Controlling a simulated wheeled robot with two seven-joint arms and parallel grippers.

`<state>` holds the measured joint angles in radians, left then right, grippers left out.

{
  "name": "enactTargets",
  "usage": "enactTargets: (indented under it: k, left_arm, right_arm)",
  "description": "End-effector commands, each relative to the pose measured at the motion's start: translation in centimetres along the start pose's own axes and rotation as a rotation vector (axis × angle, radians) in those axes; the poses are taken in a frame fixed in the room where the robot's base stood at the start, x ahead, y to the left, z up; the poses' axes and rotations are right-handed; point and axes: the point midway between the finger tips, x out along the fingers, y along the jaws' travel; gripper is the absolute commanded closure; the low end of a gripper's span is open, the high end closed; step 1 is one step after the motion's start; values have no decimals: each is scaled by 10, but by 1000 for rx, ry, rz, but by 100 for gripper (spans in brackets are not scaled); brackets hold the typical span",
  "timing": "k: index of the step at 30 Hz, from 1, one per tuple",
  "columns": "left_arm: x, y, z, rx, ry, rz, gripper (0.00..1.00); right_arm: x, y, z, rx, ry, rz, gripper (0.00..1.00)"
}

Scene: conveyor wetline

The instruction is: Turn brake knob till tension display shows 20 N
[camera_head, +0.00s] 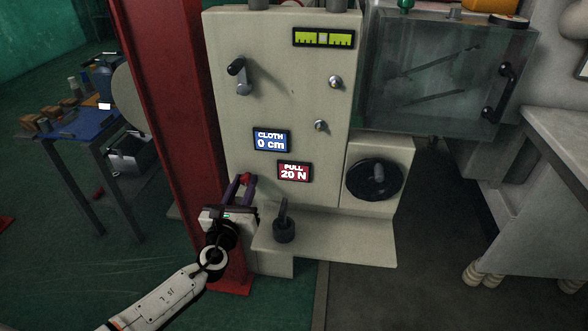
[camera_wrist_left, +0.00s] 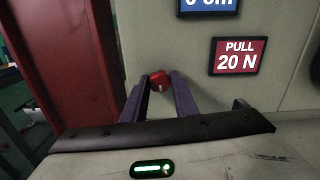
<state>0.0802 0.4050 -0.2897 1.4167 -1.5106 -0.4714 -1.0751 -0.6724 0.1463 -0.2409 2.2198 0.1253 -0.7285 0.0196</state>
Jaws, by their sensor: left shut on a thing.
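The red brake knob (camera_wrist_left: 160,82) sits on the cream machine panel, and its top also shows in the head view (camera_head: 246,177). My left gripper (camera_head: 243,182) is shut on the knob, one purple finger on each side of it in the left wrist view (camera_wrist_left: 160,92). A pale mark shows on the knob's face. The red tension display (camera_wrist_left: 239,56) reads "PULL 20 N", and it reads the same in the head view (camera_head: 294,171). My right gripper is not in view.
A blue display (camera_head: 271,140) reads "CLOTH 0 cm". A black handwheel (camera_head: 374,180) is on the right, and a dark lever (camera_head: 284,226) stands on the ledge right of my gripper. A red column (camera_head: 177,110) rises close on the left.

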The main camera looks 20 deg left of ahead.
Motion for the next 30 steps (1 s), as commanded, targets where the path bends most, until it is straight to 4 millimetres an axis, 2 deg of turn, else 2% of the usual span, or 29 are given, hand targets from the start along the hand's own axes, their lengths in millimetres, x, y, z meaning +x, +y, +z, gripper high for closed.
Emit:
enactTargets:
  k: [9, 30]
  left_arm:
    - [0, 0, -1, 123, 2, 0, 90]
    - [0, 0, -1, 162, 2, 0, 90]
  right_arm:
    - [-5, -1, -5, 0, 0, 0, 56]
    - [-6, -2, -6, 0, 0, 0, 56]
